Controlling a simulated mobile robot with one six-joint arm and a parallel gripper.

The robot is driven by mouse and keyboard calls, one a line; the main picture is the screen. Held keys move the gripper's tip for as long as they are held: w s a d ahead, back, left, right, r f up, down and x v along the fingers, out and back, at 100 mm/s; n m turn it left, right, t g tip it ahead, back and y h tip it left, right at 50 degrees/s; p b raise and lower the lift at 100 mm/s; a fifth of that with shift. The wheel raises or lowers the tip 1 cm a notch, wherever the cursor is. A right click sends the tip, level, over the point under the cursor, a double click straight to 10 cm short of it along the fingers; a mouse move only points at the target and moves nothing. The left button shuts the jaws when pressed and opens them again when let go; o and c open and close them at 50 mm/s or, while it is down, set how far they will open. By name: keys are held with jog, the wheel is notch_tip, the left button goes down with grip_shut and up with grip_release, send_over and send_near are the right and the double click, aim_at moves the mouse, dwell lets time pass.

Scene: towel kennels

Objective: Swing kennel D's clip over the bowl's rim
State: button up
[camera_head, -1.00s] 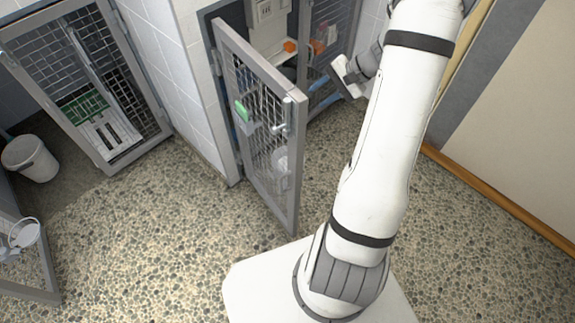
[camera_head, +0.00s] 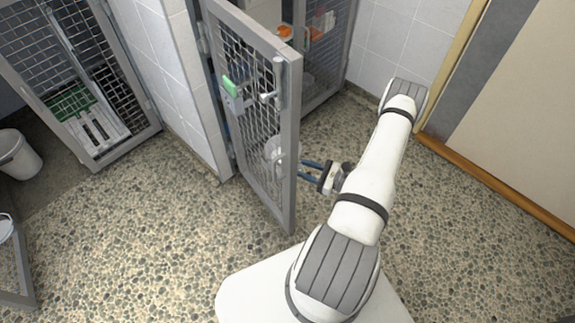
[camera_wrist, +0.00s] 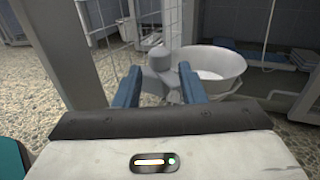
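My gripper (camera_head: 301,170) is at the inner side of the open mesh door (camera_head: 288,140), low down. In the wrist view its two blue fingers (camera_wrist: 158,70) are apart. A grey clip (camera_wrist: 159,62) with a round knob shows between and just beyond the fingertips; I cannot tell whether they touch it. The white bowl (camera_wrist: 215,68) sits right behind the clip and to its right, its rim facing up. Whether the clip lies over the rim is unclear. In the head view the bowl (camera_head: 274,150) shows partly through the mesh. No kennel letter is readable.
The door has a green tag (camera_head: 231,87) and a latch handle (camera_head: 278,85). A kennel with a green and white slatted floor (camera_head: 95,118) and a white bucket (camera_head: 18,155) are at left. Speckled floor (camera_head: 130,240) is clear in front.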

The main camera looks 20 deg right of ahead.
jog(key=b+x, duration=0.1)
jog(key=x, duration=0.6)
jog(key=shift+w+a, duration=0.15)
jog(key=shift+c, duration=0.5)
